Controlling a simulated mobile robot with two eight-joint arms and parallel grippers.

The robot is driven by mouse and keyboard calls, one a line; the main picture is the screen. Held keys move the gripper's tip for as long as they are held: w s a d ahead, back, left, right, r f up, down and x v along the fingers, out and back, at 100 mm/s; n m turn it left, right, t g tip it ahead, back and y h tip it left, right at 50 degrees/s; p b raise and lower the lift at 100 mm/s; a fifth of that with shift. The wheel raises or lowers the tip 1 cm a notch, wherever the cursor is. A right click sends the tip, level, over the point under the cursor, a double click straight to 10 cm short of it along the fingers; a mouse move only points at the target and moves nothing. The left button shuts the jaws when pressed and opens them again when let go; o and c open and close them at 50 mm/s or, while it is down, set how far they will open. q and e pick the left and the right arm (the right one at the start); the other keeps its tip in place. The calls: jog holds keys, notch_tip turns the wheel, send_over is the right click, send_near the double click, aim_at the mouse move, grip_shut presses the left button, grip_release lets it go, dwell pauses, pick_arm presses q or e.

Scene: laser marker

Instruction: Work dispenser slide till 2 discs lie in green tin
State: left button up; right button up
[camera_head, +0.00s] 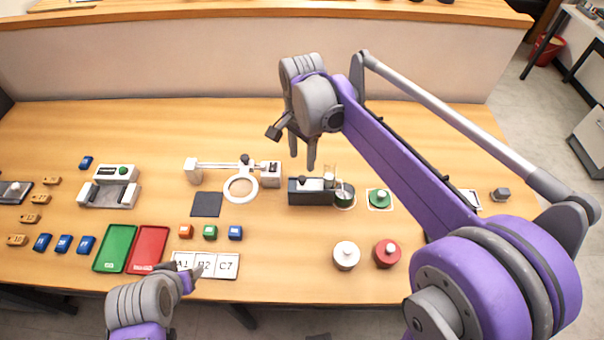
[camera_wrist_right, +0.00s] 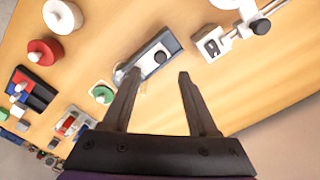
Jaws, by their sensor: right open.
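The dispenser (camera_head: 305,196) is a dark box with a grey top, a black knob and a clear upright tube (camera_head: 330,172) near its right end. My right gripper (camera_head: 302,150) is open and empty, above and behind the dispenser. In the right wrist view the dispenser (camera_wrist_right: 150,60) lies beyond the parted fingers (camera_wrist_right: 155,74), and the left finger partly covers its tin end. My left gripper (camera_head: 183,272) hovers by the label card; its jaw gap is unclear.
White (camera_head: 346,256) and red (camera_head: 388,255) knobbed pots stand in front. A magnifier stand (camera_head: 240,190) is left of the dispenser. The table between dispenser and front edge is largely clear.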

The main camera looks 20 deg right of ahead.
aim_at(302, 178)
notch_tip(302, 178, down, 8)
jog(key=shift+w+r, duration=0.1)
jog(key=shift+c, duration=0.2)
grip_shut()
dwell(1.0)
